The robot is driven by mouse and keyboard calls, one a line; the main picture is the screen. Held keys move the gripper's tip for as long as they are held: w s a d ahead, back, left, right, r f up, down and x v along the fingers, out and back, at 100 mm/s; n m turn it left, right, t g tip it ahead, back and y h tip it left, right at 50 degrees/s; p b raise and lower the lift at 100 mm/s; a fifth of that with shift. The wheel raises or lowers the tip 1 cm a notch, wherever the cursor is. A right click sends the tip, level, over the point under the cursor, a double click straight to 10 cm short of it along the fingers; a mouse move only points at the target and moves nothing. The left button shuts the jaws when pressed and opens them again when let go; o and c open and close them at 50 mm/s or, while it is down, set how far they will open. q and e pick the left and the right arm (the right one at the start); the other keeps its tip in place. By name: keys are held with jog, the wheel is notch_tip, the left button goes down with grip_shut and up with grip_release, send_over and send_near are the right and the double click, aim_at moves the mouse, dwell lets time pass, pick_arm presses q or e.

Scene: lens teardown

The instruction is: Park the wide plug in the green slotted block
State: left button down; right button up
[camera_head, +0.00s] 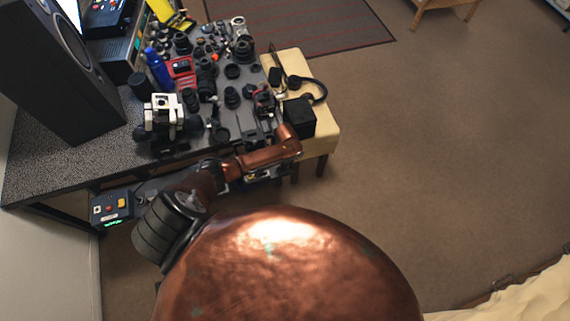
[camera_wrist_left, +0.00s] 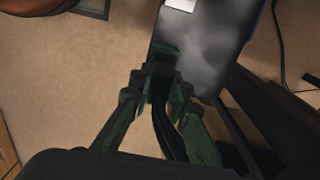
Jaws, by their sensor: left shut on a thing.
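In the left wrist view my left gripper (camera_wrist_left: 163,78) has its dark green-tinted fingers closed together. A small dark part shows between the fingertips, mostly hidden by them; I cannot tell for sure that it is the wide plug. In the head view my copper left arm (camera_head: 262,158) reaches to the front right edge of the bench; its fingers cannot be made out there. I cannot pick out the green slotted block in either view. My right gripper is not in view.
Several dark lens parts crowd the grey bench mat (camera_head: 200,140). A white-and-black device (camera_head: 165,110), a blue bottle (camera_head: 157,68) and a large speaker (camera_head: 62,65) stand to the left. A black box (camera_head: 299,117) sits on the cream stool (camera_head: 327,138). Open floor lies right.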

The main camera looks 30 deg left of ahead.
pick_arm(q)
jog(key=shift+f, duration=0.25)
dwell(0.5)
jog(key=c, duration=1.7)
grip_release()
jog(key=shift+c, duration=0.2)
notch_tip(320, 180, up, 12)
